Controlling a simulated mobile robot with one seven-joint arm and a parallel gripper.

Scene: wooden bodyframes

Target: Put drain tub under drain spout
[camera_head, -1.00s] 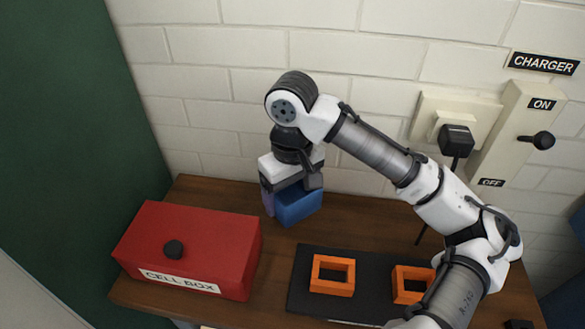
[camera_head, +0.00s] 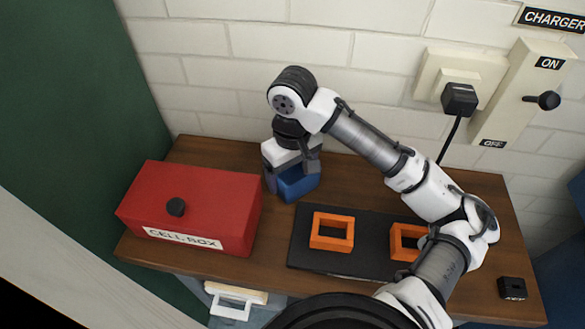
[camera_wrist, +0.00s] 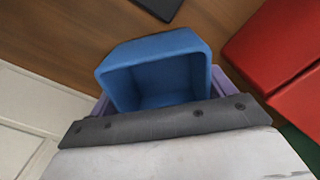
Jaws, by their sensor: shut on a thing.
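The blue tub (camera_head: 298,183) is a small open box near the back of the wooden table, right of the red box. My gripper (camera_head: 291,180) is shut on it from above. In the wrist view the tub (camera_wrist: 155,75) shows its hollow inside, with purple fingers of my gripper (camera_wrist: 163,92) at its two sides. The tub is at or just above the tabletop; I cannot tell if it touches. I cannot make out a drain spout in either view.
The red CELL BOX (camera_head: 190,208) stands close left of the tub. A black mat (camera_head: 360,268) with orange frames (camera_head: 331,231) lies in front right. A white bracket (camera_head: 232,301) shows below the table's front edge. The charger switch (camera_head: 527,85) is on the wall.

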